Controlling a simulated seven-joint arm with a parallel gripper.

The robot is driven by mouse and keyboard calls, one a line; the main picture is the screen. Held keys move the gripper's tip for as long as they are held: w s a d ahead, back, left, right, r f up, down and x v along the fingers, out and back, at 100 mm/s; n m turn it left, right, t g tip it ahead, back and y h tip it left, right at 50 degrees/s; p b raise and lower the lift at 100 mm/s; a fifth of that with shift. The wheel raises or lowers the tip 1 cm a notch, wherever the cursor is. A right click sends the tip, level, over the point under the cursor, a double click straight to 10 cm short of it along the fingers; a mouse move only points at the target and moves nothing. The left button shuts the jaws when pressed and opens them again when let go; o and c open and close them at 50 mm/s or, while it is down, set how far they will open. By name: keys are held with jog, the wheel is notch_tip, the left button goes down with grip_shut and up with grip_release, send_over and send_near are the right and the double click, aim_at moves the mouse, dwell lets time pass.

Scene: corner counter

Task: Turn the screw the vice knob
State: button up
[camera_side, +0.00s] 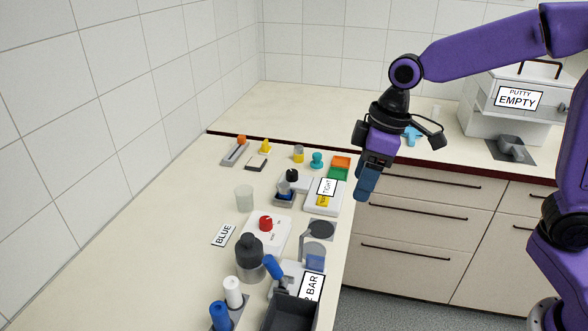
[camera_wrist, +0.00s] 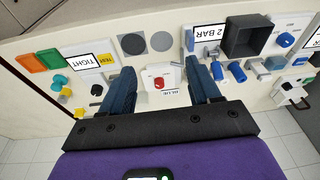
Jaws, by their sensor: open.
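A small vice-like device (camera_side: 285,198) with a black knob (camera_side: 292,175) stands on the counter, beside a white block with a "TIGHT" sign (camera_side: 327,187). I cannot tell clearly how its jaws stand. In the wrist view a dark knob (camera_wrist: 97,90) shows left of my left finger, below the "TIGHT" sign (camera_wrist: 87,62); part of its base is hidden by the finger. My gripper (camera_side: 365,190) is open and empty, above and right of the vice, out past the counter's front edge. In the wrist view its two fingers (camera_wrist: 162,82) stand apart, with the red dial seen between them.
A white panel with a red dial (camera_side: 266,223), a clear cup (camera_side: 244,198), a dark bottle (camera_side: 250,260) and a "2 BAR" device (camera_side: 311,289) crowd the near counter. Orange and green blocks (camera_side: 340,167) lie beyond the sign. A "PUTTY EMPTY" box (camera_side: 518,98) stands at right.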

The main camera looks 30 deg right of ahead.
jog(key=w+m+t, duration=0.1)
jog(key=w, duration=1.2)
jog(key=m+t, duration=0.2)
send_near(292, 171)
jog(key=shift+g+y, duration=0.3)
jog(key=x, duration=0.8)
jog(key=shift+w+d+f, duration=0.2)
jog(key=shift+f, duration=0.1)
jog(key=c, duration=1)
